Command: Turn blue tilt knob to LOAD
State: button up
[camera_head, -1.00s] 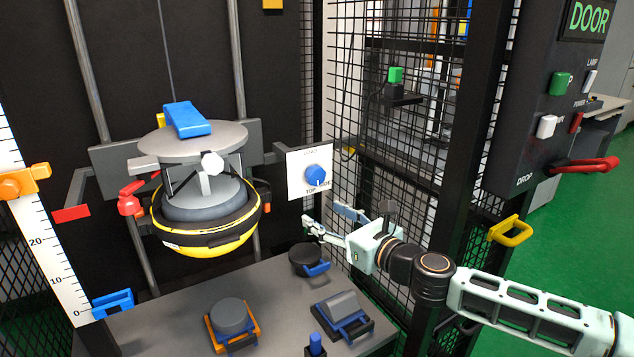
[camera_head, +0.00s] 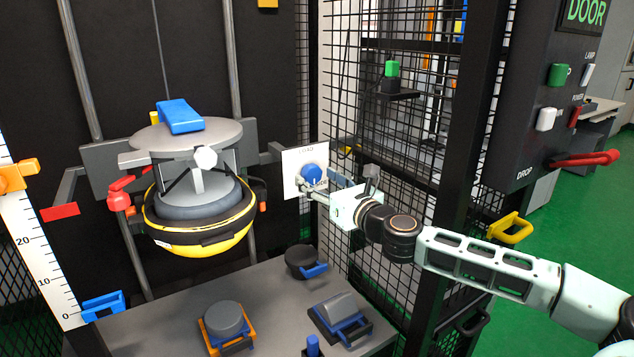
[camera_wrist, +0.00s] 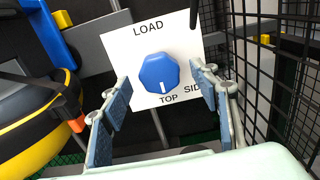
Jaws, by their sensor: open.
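The blue tilt knob (camera_wrist: 160,74) sits on a white plate (camera_wrist: 127,45) marked LOAD at the top, TOP at the bottom and SIDE at the lower right. Its white pointer mark points down, at TOP. In the head view the knob (camera_head: 311,174) shows on its plate (camera_head: 291,163), right of the helmet. My gripper (camera_head: 316,184) is at the plate, partly covering its lower part. In the wrist view my gripper (camera_wrist: 163,97) is open, one finger to each side of the knob, with gaps between fingers and knob.
A yellow and black helmet (camera_head: 205,240) hangs on the carriage left of the plate. Black wire mesh (camera_head: 420,130) stands close on the right. Several anvils, one a grey block (camera_head: 338,308), stand on the grey bench (camera_head: 270,290) below. A red DROP lever (camera_head: 585,159) is at the right.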

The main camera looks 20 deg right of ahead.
jog(key=shift+w+a, duration=0.1)
jog(key=shift+w, duration=0.3)
jog(key=c, duration=1.2)
